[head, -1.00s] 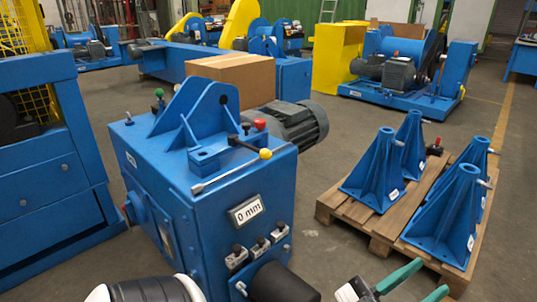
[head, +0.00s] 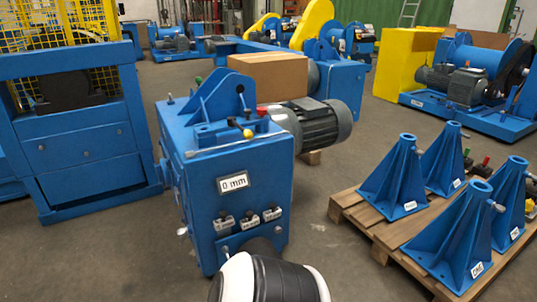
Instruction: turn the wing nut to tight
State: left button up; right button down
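A blue machine box (head: 243,205) stands in the middle of the head view, with a white plate reading "0 mm" (head: 233,182) on its front. On its top are an upright blue bracket (head: 222,98), a lever with a yellow knob (head: 247,134) and a red knob (head: 262,111). Several small dark fittings (head: 249,221) with labels sit low on the front. I cannot make out which part, if any, is the wing nut. A white and black link of my arm covers the bottom centre. Neither of my grippers is in view.
A wooden pallet (head: 376,232) with several blue stands (head: 395,180) is at the right. A blue cabinet with a yellow cage (head: 85,155) stands at the left. A cardboard box (head: 267,76) is behind the machine. Floor (head: 325,175) is clear between machine and pallet.

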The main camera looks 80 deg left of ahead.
aim_at(225, 249)
jog(key=i+u, duration=0.5)
jog(key=i+l+u, duration=0.2)
jog(key=u, duration=0.25)
jog(key=i+u, duration=0.15)
jog(key=u, duration=0.25)
jog(key=i+u, duration=0.15)
jog(key=u, duration=0.3)
jog(key=i+u, duration=0.15)
jog(key=u, duration=0.25)
jog(key=i+l+u, duration=0.15)
jog(key=u, duration=0.3)
jog(key=i+l+u, duration=0.1)
jog(key=u, duration=0.3)
jog(key=i+l+u, duration=0.1)
jog(key=u, duration=0.3)
jog(key=l, duration=0.1)
